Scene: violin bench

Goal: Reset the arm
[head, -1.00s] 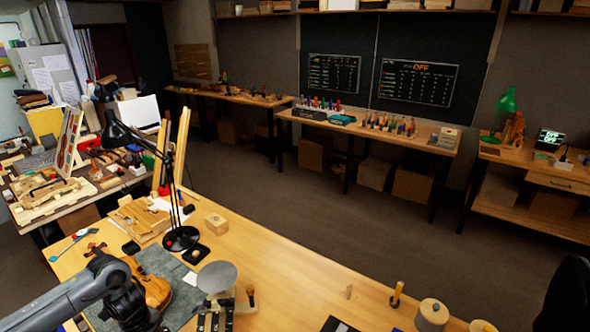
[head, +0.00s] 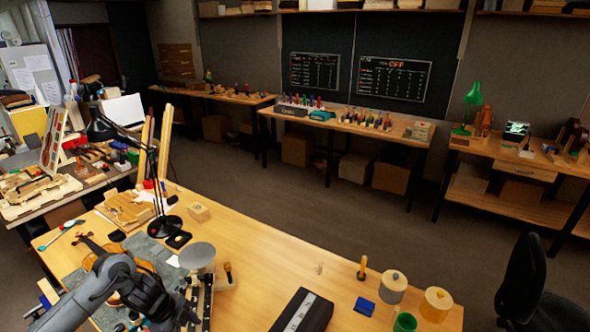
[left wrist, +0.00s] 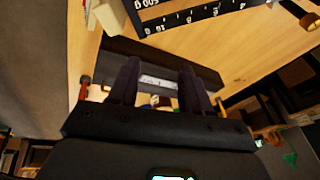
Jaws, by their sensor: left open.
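My left arm reaches in from the lower left of the head view, and its dark wrist (head: 145,285) is over the bench, in front of the violin (head: 92,250). The arm hides much of the violin's body. In the left wrist view my left gripper (left wrist: 158,78) is open, its two dark fingers apart with nothing held between them. Past the fingers lies a long dark box (left wrist: 205,73) with a pale strip, on the wood surface. My right gripper is in neither current view.
A black desk lamp (head: 166,226), a round grey disc (head: 197,256) and a wooden block (head: 199,212) stand near the arm. A black case (head: 303,314), lidded jars (head: 393,287) and a green cup (head: 404,322) are farther right. The bench middle (head: 270,265) is mostly clear.

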